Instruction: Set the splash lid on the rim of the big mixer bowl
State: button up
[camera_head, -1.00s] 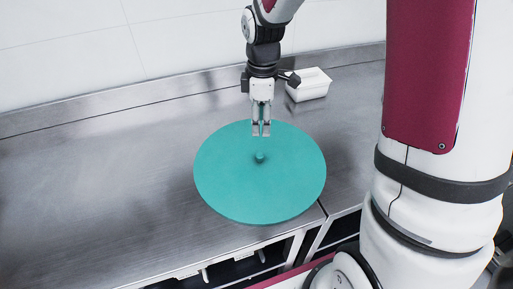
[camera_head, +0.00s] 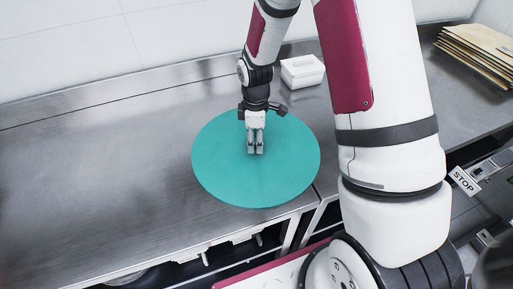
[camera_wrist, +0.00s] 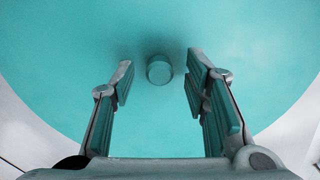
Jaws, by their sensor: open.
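The splash lid (camera_head: 215,165) is a large round teal disc. It lies flat on the steel counter, near its front edge. Its small knob (camera_wrist: 159,69) stands up from the middle of the lid in the wrist view; in the head view my gripper hides it. My gripper (camera_head: 255,152) points down over the middle of the lid. In the wrist view my gripper (camera_wrist: 158,78) is open, with the knob between and slightly beyond its fingertips, not held. The big mixer bowl does not show in these frames.
A white lidded container (camera_head: 302,71) stands at the back of the counter, right of my arm. A stack of brown, flat items (camera_head: 478,52) lies at the far right. A STOP sign (camera_head: 464,181) shows at the right. The counter left of the lid (camera_head: 90,170) is clear.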

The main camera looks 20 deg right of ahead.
jog(key=shift+f, duration=0.4)
grip_shut()
jog(key=shift+r, duration=0.2)
